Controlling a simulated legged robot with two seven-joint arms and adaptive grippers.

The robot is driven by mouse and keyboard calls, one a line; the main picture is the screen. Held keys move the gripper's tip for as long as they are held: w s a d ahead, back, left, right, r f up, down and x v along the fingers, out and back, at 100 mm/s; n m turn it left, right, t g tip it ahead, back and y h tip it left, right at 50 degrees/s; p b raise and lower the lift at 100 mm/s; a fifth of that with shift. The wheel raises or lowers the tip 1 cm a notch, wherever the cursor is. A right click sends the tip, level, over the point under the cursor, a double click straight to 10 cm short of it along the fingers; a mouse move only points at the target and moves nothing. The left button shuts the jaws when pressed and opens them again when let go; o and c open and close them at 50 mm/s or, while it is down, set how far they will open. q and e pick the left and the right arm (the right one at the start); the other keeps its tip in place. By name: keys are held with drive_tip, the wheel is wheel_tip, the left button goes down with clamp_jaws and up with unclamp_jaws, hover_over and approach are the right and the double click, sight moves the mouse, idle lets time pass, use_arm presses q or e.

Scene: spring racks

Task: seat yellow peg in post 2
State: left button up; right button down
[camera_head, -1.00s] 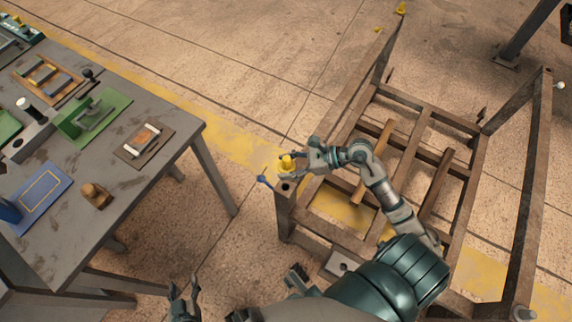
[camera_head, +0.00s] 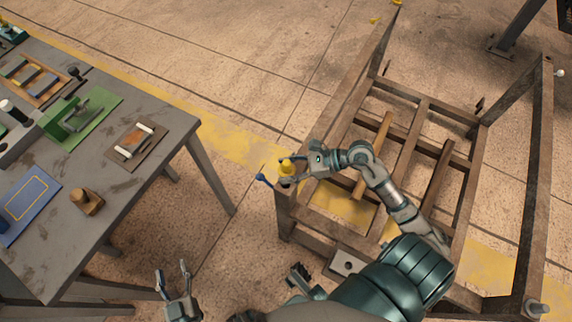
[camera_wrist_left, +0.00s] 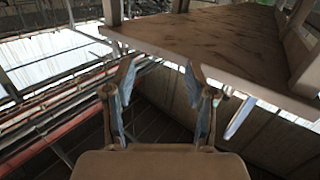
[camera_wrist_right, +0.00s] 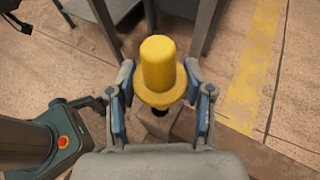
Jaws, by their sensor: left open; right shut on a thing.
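The yellow peg (camera_head: 287,166) has a rounded head and a wide flange. It stands upright at the top of the rack's near left corner post (camera_head: 285,208). My right gripper (camera_wrist_right: 158,72) is shut on the peg, with a finger on each side. In the right wrist view the peg (camera_wrist_right: 158,62) is in front of the post top (camera_wrist_right: 182,127), and a dark hole shows just under the flange. The peg's lower end is hidden, so I cannot tell how deep it sits. My left gripper (camera_head: 172,268) is open and empty, low between table and rack.
A grey table (camera_head: 150,185) with trays, a green fixture (camera_head: 80,117) and a wooden knob (camera_head: 87,200) stands on the left. Loose bars (camera_head: 375,150) lie across the rack frame. Floor between table and rack is open.

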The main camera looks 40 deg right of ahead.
drive_tip(key=shift+a+f+b, duration=0.4)
drive_tip(key=shift+f+b, duration=0.1)
drive_tip(key=shift+f, duration=0.2)
drive_tip(key=shift+d+f, duration=0.1)
drive_tip(key=shift+f, duration=0.1)
use_arm(q)
drive_tip(key=shift+d+r+t+h, duration=0.15)
drive_tip(key=shift+r+t+h, duration=0.05)
drive_tip(key=shift+r+t, duration=0.7)
drive_tip(key=shift+d+r+t+h, duration=0.1)
drive_tip(key=shift+r+t+h, duration=0.1)
drive_tip(key=shift+r+t, duration=0.7)
use_arm(e)
drive_tip(key=shift+d+f, duration=0.1)
drive_tip(key=shift+d, duration=0.15)
use_arm(q)
drive_tip(key=shift+a, duration=0.2)
use_arm(e)
drive_tip(key=shift+a, duration=0.2)
use_arm(q)
drive_tip(key=shift+d, duration=0.15)
use_arm(e)
drive_tip(key=shift+d, duration=0.2)
drive_tip(key=shift+a, duration=0.25)
use_arm(q)
drive_tip(key=shift+f+g+b, duration=0.15)
drive_tip(key=shift+g+b, duration=0.15)
drive_tip(key=shift+b, duration=0.05)
use_arm(e)
drive_tip(key=shift+d, duration=0.1)
